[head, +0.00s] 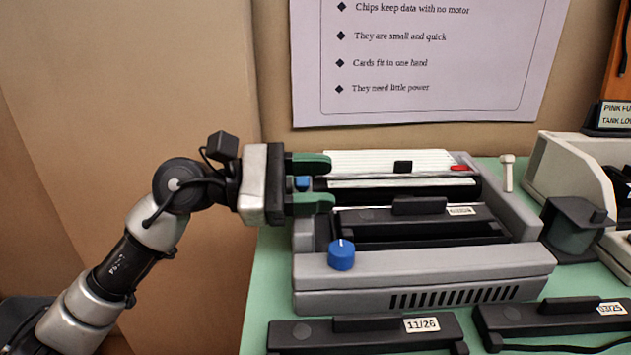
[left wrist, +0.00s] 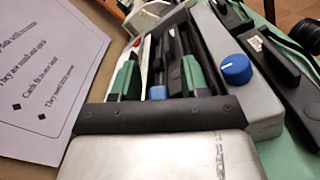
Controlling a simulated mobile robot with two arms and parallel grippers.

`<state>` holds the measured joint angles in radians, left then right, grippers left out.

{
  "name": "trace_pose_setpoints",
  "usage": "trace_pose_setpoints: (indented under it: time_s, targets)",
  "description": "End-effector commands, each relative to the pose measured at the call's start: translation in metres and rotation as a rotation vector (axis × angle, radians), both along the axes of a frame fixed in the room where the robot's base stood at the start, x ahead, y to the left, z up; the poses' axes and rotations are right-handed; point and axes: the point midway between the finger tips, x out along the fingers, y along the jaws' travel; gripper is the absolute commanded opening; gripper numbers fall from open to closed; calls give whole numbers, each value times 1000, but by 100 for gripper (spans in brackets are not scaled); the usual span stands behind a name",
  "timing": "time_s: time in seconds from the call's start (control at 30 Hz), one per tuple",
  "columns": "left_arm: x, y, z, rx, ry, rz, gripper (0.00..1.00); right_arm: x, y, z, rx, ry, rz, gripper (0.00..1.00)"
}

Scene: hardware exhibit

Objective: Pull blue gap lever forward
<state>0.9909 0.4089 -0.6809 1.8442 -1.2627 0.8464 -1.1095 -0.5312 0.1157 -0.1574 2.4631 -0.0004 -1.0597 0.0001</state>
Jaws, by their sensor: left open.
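The blue gap lever (head: 303,183) is a small blue block at the left end of the grey printer (head: 420,268). My left gripper (head: 312,183) is open, with one green finger behind the lever and one in front of it. In the left wrist view the blue lever (left wrist: 158,92) shows between the two green fingers (left wrist: 158,80), low near the gripper's palm. I cannot tell whether either finger touches it. A round blue knob (head: 341,255) with a white mark sits on the printer's front left; it also shows in the left wrist view (left wrist: 236,69). My right gripper is not in view.
Black cartridges labelled 11/26 (head: 365,335) and 03/25 (head: 550,318) lie in front of the printer on the green table (head: 258,300). A black-and-grey spool (head: 575,228) and a beige machine (head: 570,170) stand at right. A wall poster (head: 425,60) hangs behind.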

Motion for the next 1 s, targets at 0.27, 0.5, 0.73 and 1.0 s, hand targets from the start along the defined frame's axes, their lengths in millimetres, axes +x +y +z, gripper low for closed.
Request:
trace_pose_setpoints:
  time_s: [0.27, 0.5, 0.73, 1.0]
  targets:
    - [1, 19, 0, 0, 2, 4, 45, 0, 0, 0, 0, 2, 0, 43]
    - [1, 68, -1, 1, 2, 5, 45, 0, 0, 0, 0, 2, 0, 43]
    - [1, 101, -1, 0, 1, 1, 45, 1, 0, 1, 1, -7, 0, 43]
    - [0, 109, 0, 0, 0, 0, 45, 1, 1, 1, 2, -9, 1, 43]
